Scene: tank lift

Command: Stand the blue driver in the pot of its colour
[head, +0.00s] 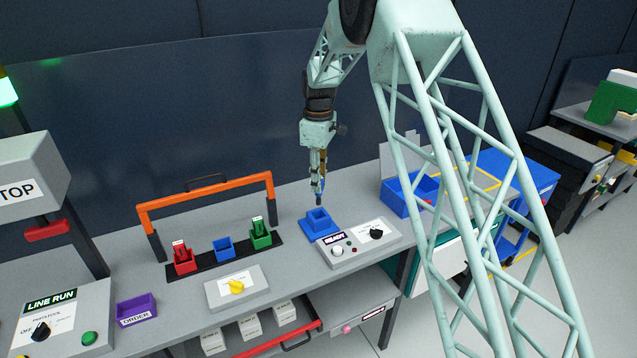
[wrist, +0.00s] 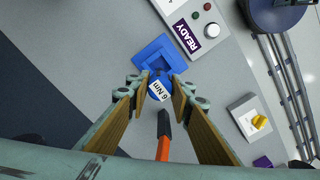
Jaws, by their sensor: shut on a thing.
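My gripper (head: 319,196) points down and is shut on the blue driver. In the wrist view the driver (wrist: 159,87) shows its blue end and a white "6 Nm" label between the fingertips (wrist: 160,92). Its lower part is hidden. In the head view the gripper is at a square blue holder (head: 322,227) beside the READY panel; the holder also shows in the wrist view (wrist: 150,52). I cannot tell whether the driver touches it. A small blue pot (head: 223,248) stands to the left, between red and green pots, and looks empty.
The red pot (head: 184,265) and green pot (head: 260,238) hold labelled pieces. An orange frame with black posts (head: 205,190) arches over the row. The READY panel (head: 360,241), a yellow-knob box (head: 236,286), a purple ORDER bin (head: 136,310) and a blue bin (head: 408,195) stand nearby.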

